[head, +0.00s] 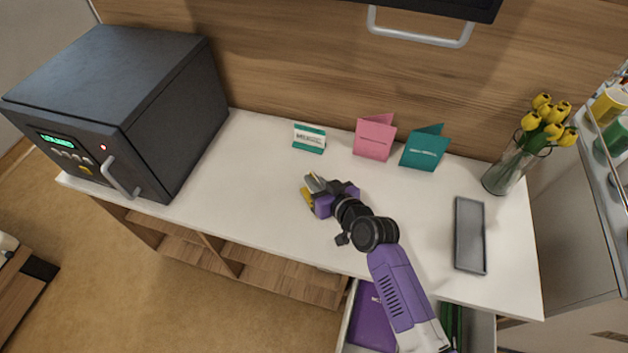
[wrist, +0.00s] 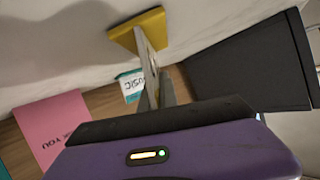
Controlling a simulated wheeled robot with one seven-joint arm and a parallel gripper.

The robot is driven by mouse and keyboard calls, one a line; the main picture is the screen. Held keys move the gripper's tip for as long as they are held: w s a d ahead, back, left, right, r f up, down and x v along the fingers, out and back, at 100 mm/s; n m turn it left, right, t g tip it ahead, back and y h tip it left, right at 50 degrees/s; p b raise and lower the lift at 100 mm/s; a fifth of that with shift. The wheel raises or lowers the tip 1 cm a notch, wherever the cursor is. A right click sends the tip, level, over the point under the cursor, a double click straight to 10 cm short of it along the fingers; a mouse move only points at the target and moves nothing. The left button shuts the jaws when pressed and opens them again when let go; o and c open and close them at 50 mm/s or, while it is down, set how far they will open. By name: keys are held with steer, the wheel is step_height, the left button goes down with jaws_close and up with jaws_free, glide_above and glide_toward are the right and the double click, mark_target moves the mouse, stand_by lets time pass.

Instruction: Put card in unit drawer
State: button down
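A pink folded card (head: 374,137) and a teal folded card (head: 425,148) stand upright on the white unit top (head: 250,190), near the wood panel. The pink card also shows upside down in the wrist view (wrist: 50,128). The unit drawer (head: 482,333) is pulled out below the front edge, partly hidden by my arm. A purple book or folder (head: 371,322) lies in it, with something green beside. My gripper (head: 306,186) is over the unit top, left of the cards and apart from them.
A small white-and-green sign (head: 309,138) stands behind my gripper. A dark safe (head: 125,110) fills the left end. A grey tray (head: 470,235) and a glass vase of yellow tulips (head: 508,170) are on the right. The front-left unit top is clear.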

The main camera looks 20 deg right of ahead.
steer(key=shift+f, duration=0.1)
steer(key=shift+f, duration=0.1)
steer(key=c, duration=1.6)
jaws_free()
steer(key=shift+r, duration=0.25)
steer(key=b+v, duration=0.1)
steer(key=v, duration=1.1)
